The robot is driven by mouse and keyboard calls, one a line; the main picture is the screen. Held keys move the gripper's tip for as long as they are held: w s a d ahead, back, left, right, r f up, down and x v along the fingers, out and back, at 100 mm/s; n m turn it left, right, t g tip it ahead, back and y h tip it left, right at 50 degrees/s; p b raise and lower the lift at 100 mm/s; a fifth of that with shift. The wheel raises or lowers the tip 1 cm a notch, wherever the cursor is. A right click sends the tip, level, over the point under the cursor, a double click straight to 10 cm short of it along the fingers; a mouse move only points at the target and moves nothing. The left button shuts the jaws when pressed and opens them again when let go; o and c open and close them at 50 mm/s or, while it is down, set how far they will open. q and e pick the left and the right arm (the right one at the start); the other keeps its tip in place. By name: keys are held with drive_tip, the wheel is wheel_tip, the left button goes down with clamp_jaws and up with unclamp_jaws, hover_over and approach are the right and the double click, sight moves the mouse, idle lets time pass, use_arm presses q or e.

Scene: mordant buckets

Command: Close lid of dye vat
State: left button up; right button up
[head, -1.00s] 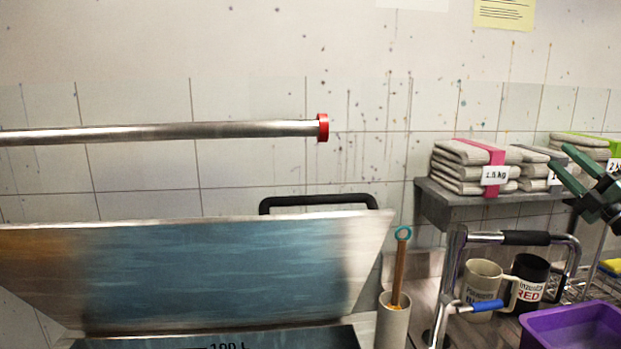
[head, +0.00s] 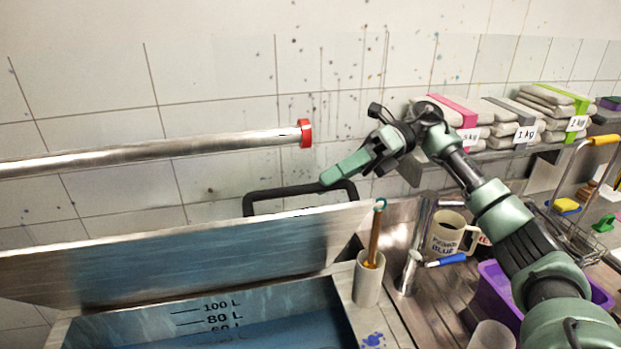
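The dye vat (head: 190,320) is at the lower left, with level marks on its inner wall and blue liquid inside. Its metal lid (head: 190,255) stands raised and open behind the vat mouth. A black handle (head: 262,205) shows above the lid's top edge. My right gripper (head: 328,178) comes in from the right, and its green fingertips overlap the handle's top right part in the picture. I cannot tell whether they touch it. The fingers are seen from the side, so their opening is unclear. My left gripper is out of view.
A metal pipe with a red end (head: 305,134) runs above the lid. A white holder (head: 367,283) with a wooden-handled tool stands right of the vat. A mug (head: 450,232) and a purple bin (head: 490,290) are further right. Folded cloth stacks (head: 545,105) fill the shelf.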

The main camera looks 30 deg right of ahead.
sight(312, 185)
drive_tip(key=shift+p+x, duration=0.7)
drive_tip(key=shift+x, duration=1.4)
clamp_jaws()
